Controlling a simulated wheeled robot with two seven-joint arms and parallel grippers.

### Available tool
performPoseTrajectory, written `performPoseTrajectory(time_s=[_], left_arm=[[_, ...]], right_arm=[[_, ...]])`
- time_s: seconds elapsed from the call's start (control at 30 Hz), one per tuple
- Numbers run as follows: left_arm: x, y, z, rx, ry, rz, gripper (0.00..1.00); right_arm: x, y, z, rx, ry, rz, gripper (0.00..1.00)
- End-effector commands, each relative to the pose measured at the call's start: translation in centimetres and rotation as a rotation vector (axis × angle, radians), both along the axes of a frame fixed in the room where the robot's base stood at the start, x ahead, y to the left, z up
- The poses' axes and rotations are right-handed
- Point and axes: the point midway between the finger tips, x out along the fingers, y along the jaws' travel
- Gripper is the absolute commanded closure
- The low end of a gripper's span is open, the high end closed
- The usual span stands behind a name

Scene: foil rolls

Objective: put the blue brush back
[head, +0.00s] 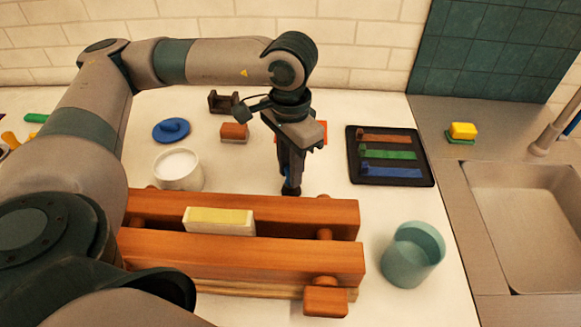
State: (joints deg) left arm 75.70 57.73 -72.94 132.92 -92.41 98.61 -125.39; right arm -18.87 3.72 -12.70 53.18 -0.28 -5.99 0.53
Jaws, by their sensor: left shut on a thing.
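My left gripper (291,187) points down just behind the wooden vise-like frame, near the middle of the table. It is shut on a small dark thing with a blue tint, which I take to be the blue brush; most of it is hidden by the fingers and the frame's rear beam. A black tray (398,181) lies to the right of the gripper, with a brown, a green and a blue strip in it. The blue strip (395,171) is the nearest of them. My right gripper is not in view.
The wooden frame (250,258) holds a pale yellow-topped block (220,220). A teal cup (412,254) stands at its right. A white pot (178,168), a blue disc with a knob (171,130) and a brown block (234,132) stand left. A sink (530,220) is far right.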

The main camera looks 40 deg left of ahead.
Motion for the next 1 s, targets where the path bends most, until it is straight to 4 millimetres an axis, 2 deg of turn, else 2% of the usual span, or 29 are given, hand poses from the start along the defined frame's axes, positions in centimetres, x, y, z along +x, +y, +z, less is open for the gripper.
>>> performPoseTrajectory(time_s=[0.83,0.87,0.9,0.93,1.0], left_arm=[[0.0,0.0,-0.43,0.0,0.0,0.0,1.0],[0.0,0.0,-0.43,0.0,0.0,0.0,0.74],[0.0,0.0,-0.43,0.0,0.0,0.0,0.65],[0.0,0.0,-0.43,0.0,0.0,0.0,0.57],[0.0,0.0,-0.43,0.0,0.0,0.0,0.57]], right_arm=[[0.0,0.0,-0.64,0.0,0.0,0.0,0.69],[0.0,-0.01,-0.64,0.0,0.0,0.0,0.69],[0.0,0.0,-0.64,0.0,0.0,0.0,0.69],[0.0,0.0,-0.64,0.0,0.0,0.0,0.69],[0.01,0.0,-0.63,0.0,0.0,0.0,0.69]])
